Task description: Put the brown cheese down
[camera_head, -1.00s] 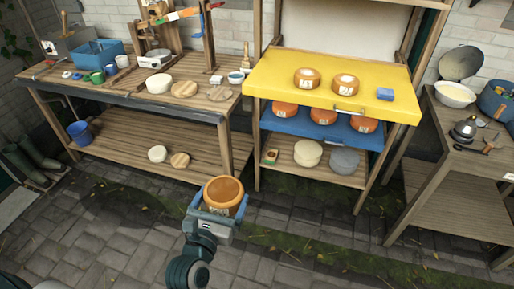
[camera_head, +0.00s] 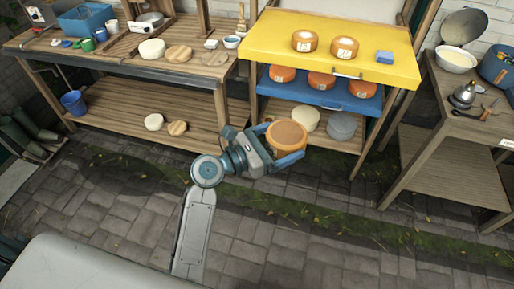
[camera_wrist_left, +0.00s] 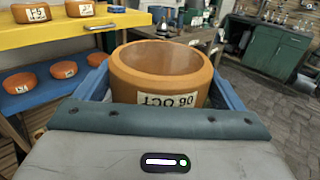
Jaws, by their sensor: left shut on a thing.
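The brown cheese (camera_head: 287,136) is a round, orange-brown wheel held in my left gripper (camera_head: 288,148). The gripper is shut on it, with one blue finger on each side. They are in front of the shelf's lower part, in the air. My right gripper is not in view.
The yellow shelf (camera_head: 272,50) bears two brown cheeses and a blue block. The blue shelf (camera_head: 297,93) below bears several orange cheeses. A pale cheese (camera_head: 305,119) and a grey one (camera_head: 341,126) stand on the bottom wooden shelf. A wooden bench (camera_head: 110,110) stands left.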

